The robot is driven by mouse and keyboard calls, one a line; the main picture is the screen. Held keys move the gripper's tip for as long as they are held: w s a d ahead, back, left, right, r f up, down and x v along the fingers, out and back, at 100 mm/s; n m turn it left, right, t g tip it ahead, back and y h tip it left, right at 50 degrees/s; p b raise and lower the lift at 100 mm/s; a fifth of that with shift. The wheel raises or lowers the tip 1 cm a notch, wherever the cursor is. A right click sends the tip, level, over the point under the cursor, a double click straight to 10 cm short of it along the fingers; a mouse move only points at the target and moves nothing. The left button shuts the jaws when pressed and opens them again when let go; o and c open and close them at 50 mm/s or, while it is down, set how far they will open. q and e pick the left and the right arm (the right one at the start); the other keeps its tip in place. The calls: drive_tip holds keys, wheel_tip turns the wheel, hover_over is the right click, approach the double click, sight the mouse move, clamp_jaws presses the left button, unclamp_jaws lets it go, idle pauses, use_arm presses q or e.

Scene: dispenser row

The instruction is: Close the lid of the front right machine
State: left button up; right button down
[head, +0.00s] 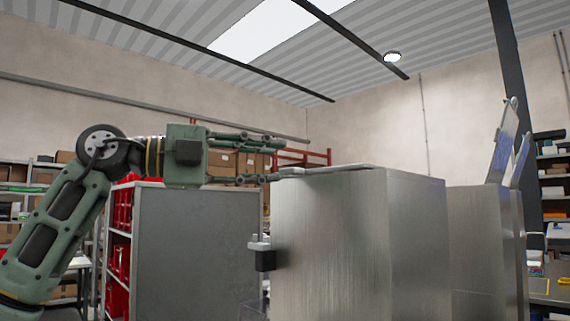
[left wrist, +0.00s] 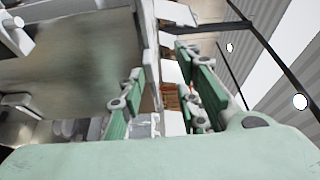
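The nearest metal machine (head: 340,240) stands at centre right in the head view. Its thin lid (head: 325,170) lies nearly flat along the top. My left gripper (head: 280,159) is at the lid's left end, its fingers spread apart one above the other. The lower finger is at about lid height and seems close to it; contact is unclear. In the left wrist view the open fingers (left wrist: 165,95) straddle a thin metal edge, with the machine's brushed face (left wrist: 75,55) to the left. My right gripper is out of view.
Another metal machine (head: 485,240) stands behind to the right, with raised lids (head: 505,145) above it. A grey cabinet with red bins (head: 205,240) stands at left behind my arm. A small black latch block (head: 264,259) juts from the nearest machine's left side.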

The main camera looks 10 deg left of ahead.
use_arm(q)
drive_tip(key=v, duration=0.3)
drive_tip(key=shift+s, duration=0.1)
drive_tip(key=shift+a, duration=0.1)
idle(0.4)
